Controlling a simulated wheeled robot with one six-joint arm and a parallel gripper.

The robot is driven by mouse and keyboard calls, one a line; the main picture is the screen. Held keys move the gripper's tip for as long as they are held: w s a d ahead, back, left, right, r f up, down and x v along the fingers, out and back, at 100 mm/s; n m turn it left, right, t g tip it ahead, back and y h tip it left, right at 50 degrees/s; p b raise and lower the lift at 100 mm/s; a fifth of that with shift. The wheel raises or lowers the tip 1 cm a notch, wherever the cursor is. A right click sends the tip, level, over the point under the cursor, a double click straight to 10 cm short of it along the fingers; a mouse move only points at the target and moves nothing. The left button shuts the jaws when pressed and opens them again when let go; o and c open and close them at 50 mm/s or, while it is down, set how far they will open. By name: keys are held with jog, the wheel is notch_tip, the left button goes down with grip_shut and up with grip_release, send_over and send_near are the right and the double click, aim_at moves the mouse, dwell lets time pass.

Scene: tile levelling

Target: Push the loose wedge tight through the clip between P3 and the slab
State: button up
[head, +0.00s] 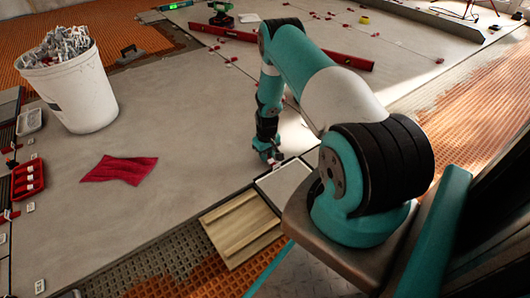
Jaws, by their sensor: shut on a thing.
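My gripper (274,158) is low at the front edge of the large grey slab (180,195), where the slab meets a small pale tile (284,182). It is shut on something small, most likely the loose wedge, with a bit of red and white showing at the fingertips. The jaws and the arm hide most of the wedge and the clip, so I cannot tell how far the wedge sits in the clip. No label is readable, so I cannot tell which tile is P3.
A white bucket of clips (84,98) stands on the slab at left, near a red cloth (120,170) and a red tray (28,180). A long red level (290,50) and a drill (221,14) lie behind. Orange combed adhesive (470,115) is at right.

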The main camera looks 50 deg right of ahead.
aim_at(272, 161)
jog(key=shift+s+a, duration=0.1)
jog(key=shift+s, duration=0.25)
jog(key=shift+s+a+p, duration=0.25)
jog(key=shift+s+p, duration=0.75)
jog(key=shift+s, duration=0.15)
dwell(1.2)
dwell(0.5)
jog(key=o, duration=0.9)
jog(key=shift+w, duration=0.1)
notch_tip(272, 161, up, 17)
jog(key=p, duration=0.9)
jog(key=shift+r, duration=0.15)
